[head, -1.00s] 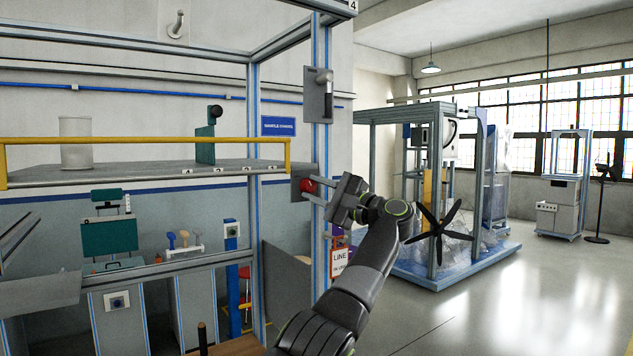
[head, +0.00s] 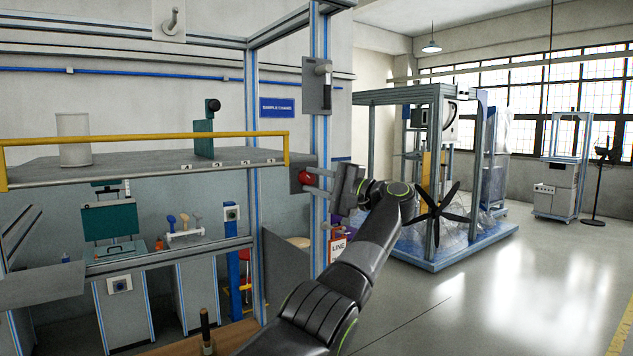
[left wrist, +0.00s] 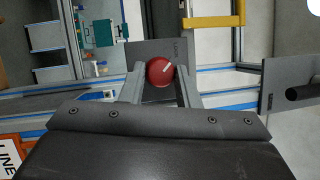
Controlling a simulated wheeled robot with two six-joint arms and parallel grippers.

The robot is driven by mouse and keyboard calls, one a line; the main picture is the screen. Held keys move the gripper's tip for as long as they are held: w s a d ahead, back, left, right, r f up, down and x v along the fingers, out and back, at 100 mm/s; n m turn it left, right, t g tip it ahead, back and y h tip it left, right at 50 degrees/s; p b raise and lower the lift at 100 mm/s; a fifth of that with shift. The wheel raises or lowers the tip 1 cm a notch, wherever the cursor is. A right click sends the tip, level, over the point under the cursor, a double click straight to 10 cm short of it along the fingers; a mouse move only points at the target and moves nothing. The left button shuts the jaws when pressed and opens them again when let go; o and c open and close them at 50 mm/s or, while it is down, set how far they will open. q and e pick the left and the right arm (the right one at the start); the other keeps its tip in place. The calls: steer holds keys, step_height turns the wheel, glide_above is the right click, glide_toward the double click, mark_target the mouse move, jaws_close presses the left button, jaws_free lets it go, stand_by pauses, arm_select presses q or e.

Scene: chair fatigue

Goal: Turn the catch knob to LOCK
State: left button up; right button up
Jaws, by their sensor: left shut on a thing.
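The red round catch knob (head: 305,176) sits on a small grey plate (head: 294,184) fixed to the blue-edged frame post. My left gripper (head: 309,180) is at the knob, shut on it. In the left wrist view the knob (left wrist: 160,73) lies between the two fingertips, one on each side. A short white mark on its face slants toward the upper right of that picture. My right gripper is not in view.
A grey plate with a handle (head: 317,85) is higher on the same post. A shelf with a yellow rail (head: 150,137) is to the left. A blue-framed machine (head: 440,180) stands at right behind my arm, with clear floor (head: 520,290) in front.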

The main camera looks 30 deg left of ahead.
arm_select(q)
steer(key=o, duration=1)
steer(key=shift+c, duration=0.2)
steer(key=shift+d, duration=0.2)
steer(key=d+f+p, duration=0.2)
steer(key=d+p, duration=0.4)
steer(key=d, duration=1.1)
steer(key=shift+p, duration=0.4)
steer(key=shift+f, duration=0.15)
